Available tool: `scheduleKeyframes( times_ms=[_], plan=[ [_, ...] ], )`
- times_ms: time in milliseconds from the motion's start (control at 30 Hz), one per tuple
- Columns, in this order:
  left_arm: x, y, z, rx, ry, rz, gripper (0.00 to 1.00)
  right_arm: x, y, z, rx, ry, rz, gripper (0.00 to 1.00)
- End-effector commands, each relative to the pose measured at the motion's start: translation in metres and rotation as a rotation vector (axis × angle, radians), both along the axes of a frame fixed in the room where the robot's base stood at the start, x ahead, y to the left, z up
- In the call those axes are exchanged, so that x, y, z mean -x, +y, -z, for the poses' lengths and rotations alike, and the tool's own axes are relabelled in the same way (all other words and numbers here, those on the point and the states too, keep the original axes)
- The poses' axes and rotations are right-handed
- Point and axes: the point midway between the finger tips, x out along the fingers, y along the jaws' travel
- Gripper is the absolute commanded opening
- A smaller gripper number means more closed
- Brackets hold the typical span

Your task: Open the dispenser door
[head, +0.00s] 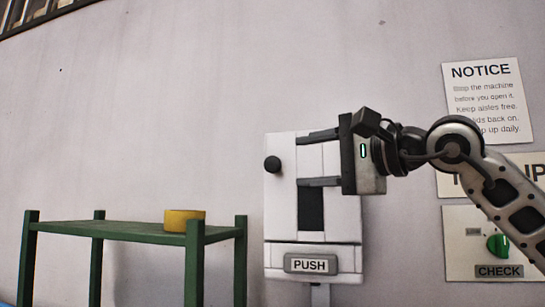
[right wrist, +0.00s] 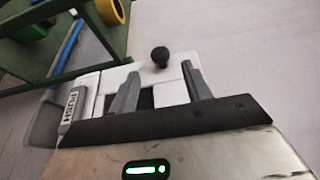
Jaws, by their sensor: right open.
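The dispenser (head: 281,225) is a white box on the wall with a dark slot (head: 311,215) in its front and a grey PUSH plate (head: 310,264) at the bottom. A round black knob (head: 272,164) sticks out near its left edge. My right gripper (head: 300,160) is in front of the dispenser, open and empty, its two dark fingers pointing left toward the knob. In the right wrist view the knob (right wrist: 160,55) shows just beyond and between the fingertips, apart from them. The door looks shut. My left gripper is out of view.
A green shelf rack (head: 135,228) stands at the left with a yellow roll (head: 185,219) on top. Signs, including a NOTICE (head: 488,100), and a CHECK panel with a green knob (head: 498,245) hang at the right behind my right arm.

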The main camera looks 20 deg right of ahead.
Motion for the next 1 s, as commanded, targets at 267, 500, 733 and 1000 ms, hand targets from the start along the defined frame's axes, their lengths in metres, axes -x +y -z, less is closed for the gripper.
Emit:
scheduleKeyframes(
  times_ms=[267,500,733,1000],
  plan=[
    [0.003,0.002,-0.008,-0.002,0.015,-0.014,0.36,-0.046,0.032,-0.002,-0.001,0.002,-0.003,0.49],
    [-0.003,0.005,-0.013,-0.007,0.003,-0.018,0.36,-0.065,0.043,-0.001,-0.002,0.0,-0.001,0.49],
    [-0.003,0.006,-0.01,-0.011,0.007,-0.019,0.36,-0.067,0.044,0.0,-0.002,0.0,-0.001,0.49],
    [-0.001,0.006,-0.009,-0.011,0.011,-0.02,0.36,-0.067,0.044,0.0,-0.002,0.0,-0.001,0.0]
  ],
)
